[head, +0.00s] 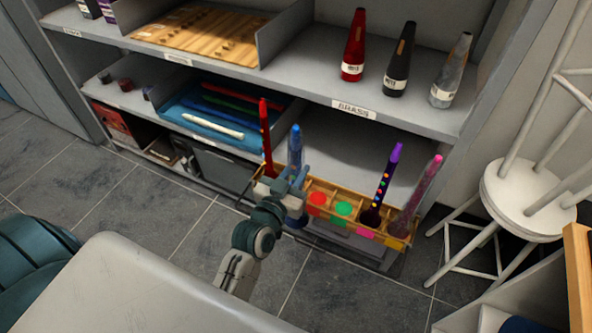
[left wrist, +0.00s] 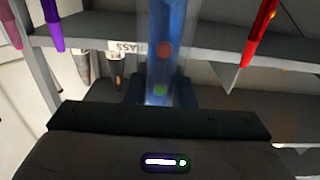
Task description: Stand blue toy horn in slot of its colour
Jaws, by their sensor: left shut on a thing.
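The blue toy horn (head: 295,145) stands about upright, narrow end up, at the left part of the wooden slotted rack (head: 398,243). My left gripper (head: 295,178) is shut on the horn's body, just above the rack. The horn also shows in the left wrist view (left wrist: 166,40), between the fingers, with a red and a green dot. The gripper hides much of its lower part, so I cannot tell whether its base is in a slot or above it. Red (head: 318,198), green (head: 343,209) and pink (head: 365,232) slot markers show. My right gripper is out of view.
A red horn (head: 265,135) stands close left of the blue one; purple (head: 385,180) and pink (head: 421,193) horns stand at the rack's right end. A white stool (head: 525,195) stands right.

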